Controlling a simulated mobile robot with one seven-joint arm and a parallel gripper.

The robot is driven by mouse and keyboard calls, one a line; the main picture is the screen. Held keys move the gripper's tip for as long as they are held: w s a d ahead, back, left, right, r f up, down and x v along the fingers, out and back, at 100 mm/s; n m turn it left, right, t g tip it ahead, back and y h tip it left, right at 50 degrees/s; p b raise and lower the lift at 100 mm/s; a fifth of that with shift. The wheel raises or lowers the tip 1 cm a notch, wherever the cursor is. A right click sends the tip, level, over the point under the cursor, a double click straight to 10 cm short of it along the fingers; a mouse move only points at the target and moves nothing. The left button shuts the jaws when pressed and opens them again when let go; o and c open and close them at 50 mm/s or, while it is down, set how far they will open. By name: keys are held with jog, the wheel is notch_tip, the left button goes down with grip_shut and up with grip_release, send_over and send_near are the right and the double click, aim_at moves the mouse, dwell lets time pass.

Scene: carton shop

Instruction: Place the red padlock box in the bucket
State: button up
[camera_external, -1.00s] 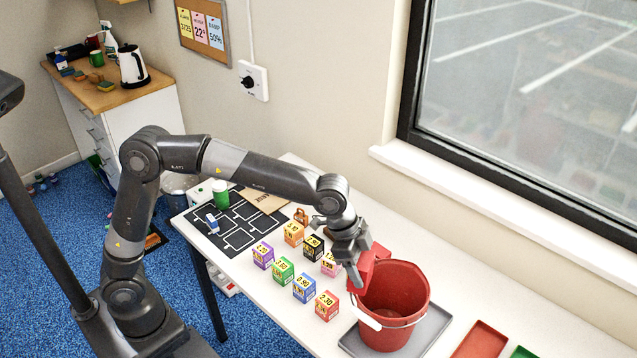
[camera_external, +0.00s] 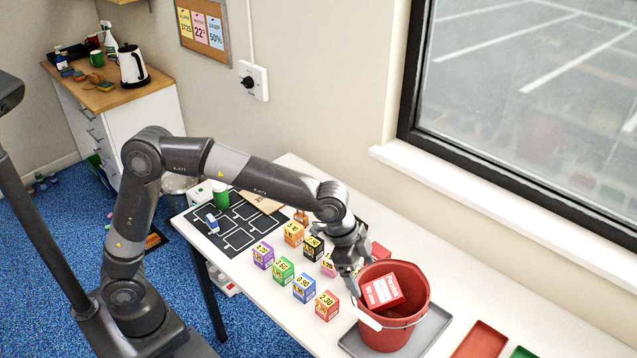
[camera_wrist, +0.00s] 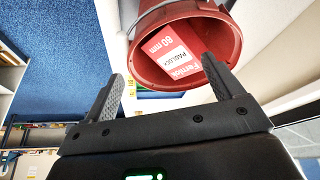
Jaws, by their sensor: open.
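The red padlock box (camera_external: 383,291) is inside the red bucket (camera_external: 395,329), tilted, with its white label facing up. The bucket stands upright on a grey tray (camera_external: 432,330). My gripper (camera_external: 350,283) is open and empty at the bucket's left rim, apart from the box. In the wrist view its two fingers (camera_wrist: 163,78) are spread wide, with the bucket's mouth beyond them. Whether the box rests on the bucket's floor is hidden.
Several small coloured price boxes, including a red one (camera_external: 327,305) and a blue one (camera_external: 304,288), stand left of the bucket. A flat red tray (camera_external: 482,340) lies to its right. The window wall (camera_external: 375,120) bounds the table behind.

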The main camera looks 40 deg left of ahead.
jog(key=v, duration=1.2)
jog(key=shift+r, duration=0.25)
